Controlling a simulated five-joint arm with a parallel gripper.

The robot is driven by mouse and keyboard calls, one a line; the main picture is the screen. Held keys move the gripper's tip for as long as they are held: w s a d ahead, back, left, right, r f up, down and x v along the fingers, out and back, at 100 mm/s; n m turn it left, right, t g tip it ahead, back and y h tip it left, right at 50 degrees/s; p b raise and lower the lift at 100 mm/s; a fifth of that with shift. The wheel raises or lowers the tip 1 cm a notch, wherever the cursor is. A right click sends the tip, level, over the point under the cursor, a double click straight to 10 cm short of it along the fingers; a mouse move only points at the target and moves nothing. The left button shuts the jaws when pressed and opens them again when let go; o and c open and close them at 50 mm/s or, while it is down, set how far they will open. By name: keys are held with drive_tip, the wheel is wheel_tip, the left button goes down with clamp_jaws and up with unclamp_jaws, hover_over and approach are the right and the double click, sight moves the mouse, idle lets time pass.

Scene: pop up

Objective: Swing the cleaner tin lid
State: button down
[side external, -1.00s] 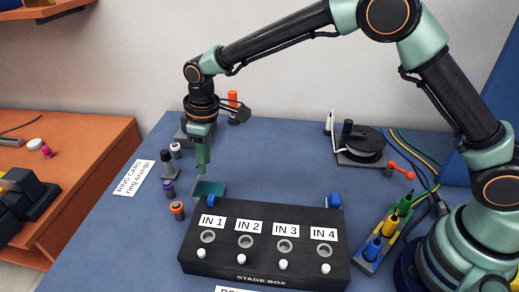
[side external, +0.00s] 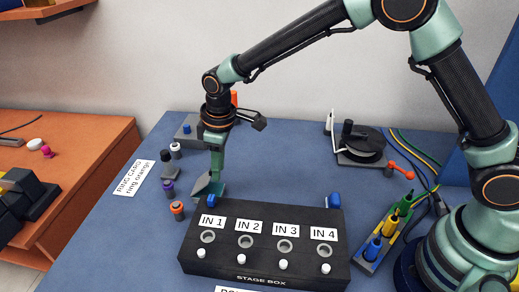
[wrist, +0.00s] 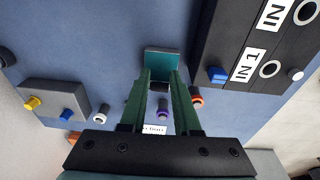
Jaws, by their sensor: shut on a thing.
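The cleaner tin (side external: 219,190) is a small teal and dark box on the blue table, just behind the left end of the stage box. Its lid (side external: 201,184) looks tilted up, with a grey face showing at the left. My gripper (side external: 215,178) points down at the tin and is shut on the lid; the fingers hide part of it. In the wrist view the teal panel (wrist: 162,60) lies at the tips of my green fingers (wrist: 163,74). The exact grip contact is hard to make out.
The black stage box (side external: 262,245) with IN 1 to IN 4 sockets stands right in front. Small ringed plugs, including an orange-ringed one (side external: 177,209) and a purple-ringed one (side external: 168,188), stand close at the left. A cable reel (side external: 361,143) is at the back right; the middle table is clear.

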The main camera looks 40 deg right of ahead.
drive_tip(key=shift+s+d+f, duration=0.35)
drive_tip(key=shift+d+f, duration=0.2)
drive_tip(key=shift+d, duration=0.05)
drive_tip(key=shift+s+f, duration=0.1)
drive_tip(key=shift+s+d+f, duration=0.25)
drive_tip(key=shift+s+f, duration=0.05)
drive_tip(key=shift+f, duration=0.2)
drive_tip(key=shift+s+d+f, duration=0.2)
drive_tip(key=shift+s+f, duration=0.05)
drive_tip(key=shift+f, duration=0.25)
drive_tip(key=c, duration=1.1)
unclamp_jaws()
